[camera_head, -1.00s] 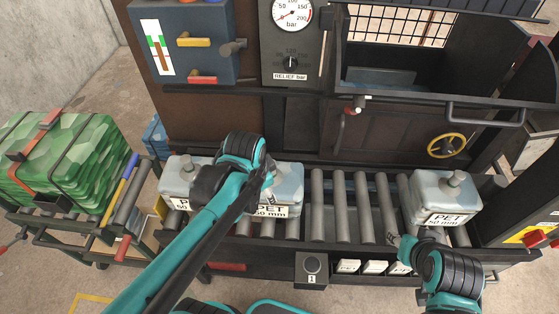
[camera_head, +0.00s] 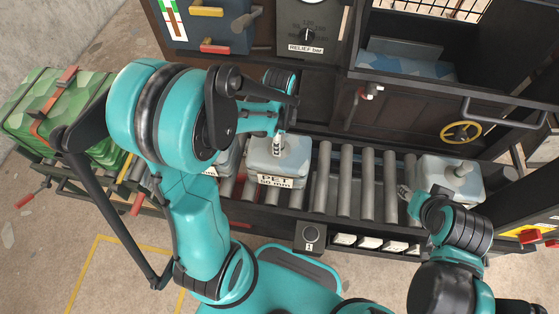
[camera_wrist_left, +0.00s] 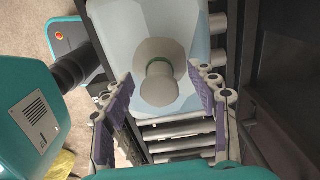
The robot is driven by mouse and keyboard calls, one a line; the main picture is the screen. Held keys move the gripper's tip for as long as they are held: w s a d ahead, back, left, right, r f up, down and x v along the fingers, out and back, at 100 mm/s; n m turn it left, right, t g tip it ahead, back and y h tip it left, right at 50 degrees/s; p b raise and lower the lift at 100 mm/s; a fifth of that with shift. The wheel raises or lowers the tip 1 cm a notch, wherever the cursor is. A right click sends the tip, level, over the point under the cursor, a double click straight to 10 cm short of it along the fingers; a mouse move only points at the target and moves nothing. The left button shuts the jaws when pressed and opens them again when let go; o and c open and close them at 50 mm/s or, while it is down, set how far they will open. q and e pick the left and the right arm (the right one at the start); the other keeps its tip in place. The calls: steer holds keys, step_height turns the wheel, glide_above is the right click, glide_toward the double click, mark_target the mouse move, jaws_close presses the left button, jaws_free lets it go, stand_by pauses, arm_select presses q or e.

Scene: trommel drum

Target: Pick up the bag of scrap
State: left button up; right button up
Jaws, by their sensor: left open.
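A pale blue-white bag (camera_head: 262,160) with a grey tied neck and a PET label stands on the roller conveyor in the middle. It also shows in the left wrist view (camera_wrist_left: 115,35), with its round neck (camera_wrist_left: 160,82) upward. My left gripper (camera_head: 279,143) is above this bag.
Another bag (camera_head: 228,160) on the left is mostly hidden behind my left arm. A green strapped bale (camera_head: 45,105) lies at far left. The press front with a yellow handwheel (camera_head: 461,133) and a bar handle (camera_head: 505,112) rises behind the rollers (camera_head: 345,180).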

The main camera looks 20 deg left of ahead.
arm_select(q)
steer(key=shift+f, duration=0.5)
jaws_close()
steer(key=shift+r, duration=0.1)
